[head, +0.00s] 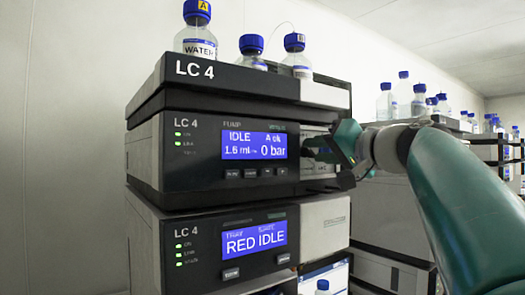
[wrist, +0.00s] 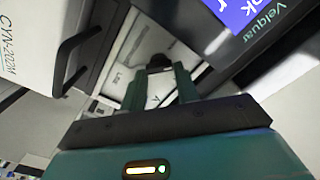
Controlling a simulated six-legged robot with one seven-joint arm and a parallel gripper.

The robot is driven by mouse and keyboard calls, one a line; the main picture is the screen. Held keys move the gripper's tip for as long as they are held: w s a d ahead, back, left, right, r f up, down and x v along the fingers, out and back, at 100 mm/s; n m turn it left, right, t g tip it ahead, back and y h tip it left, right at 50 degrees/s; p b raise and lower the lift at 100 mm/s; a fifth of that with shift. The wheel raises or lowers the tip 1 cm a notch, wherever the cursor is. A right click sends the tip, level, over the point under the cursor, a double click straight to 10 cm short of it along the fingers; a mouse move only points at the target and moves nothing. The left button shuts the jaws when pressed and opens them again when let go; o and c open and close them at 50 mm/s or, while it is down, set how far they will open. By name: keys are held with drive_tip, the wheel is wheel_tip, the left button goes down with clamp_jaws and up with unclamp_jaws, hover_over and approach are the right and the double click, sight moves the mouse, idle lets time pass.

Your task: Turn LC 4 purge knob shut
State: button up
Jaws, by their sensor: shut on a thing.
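The LC 4 stack stands in the middle of the head view. Its pump module (head: 190,155) shows "IDLE" and "0 bar" on a blue screen (head: 254,146). My gripper (head: 318,152) reaches in from the right to the panel beside that screen. In the wrist view, my gripper (wrist: 159,78) has its two fingers on either side of a small black purge knob (wrist: 159,62) on a pale recessed panel, and it is shut on the knob. In the head view the fingers and dark housing mostly hide the knob. I cannot tell the knob's angle.
A lower module (head: 240,240) reads "RED IDLE". Blue-capped bottles (head: 196,35) stand on the top tray (head: 230,80). More bottles (head: 403,92) and instruments stand behind my arm. In the wrist view, a black handle (wrist: 88,50) juts out close to the left of my gripper.

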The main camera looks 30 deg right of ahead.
drive_tip(key=m, duration=0.4)
drive_tip(key=shift+f+m, duration=0.1)
drive_tip(key=shift+m, duration=0.2)
drive_tip(key=m, duration=0.5)
idle(0.3)
drive_tip(key=o, duration=1)
drive_tip(key=shift+s, duration=0.15)
drive_tip(key=s, duration=1.3)
drive_tip(key=shift+s+d+f, duration=0.1)
drive_tip(key=shift+s+d, duration=0.15)
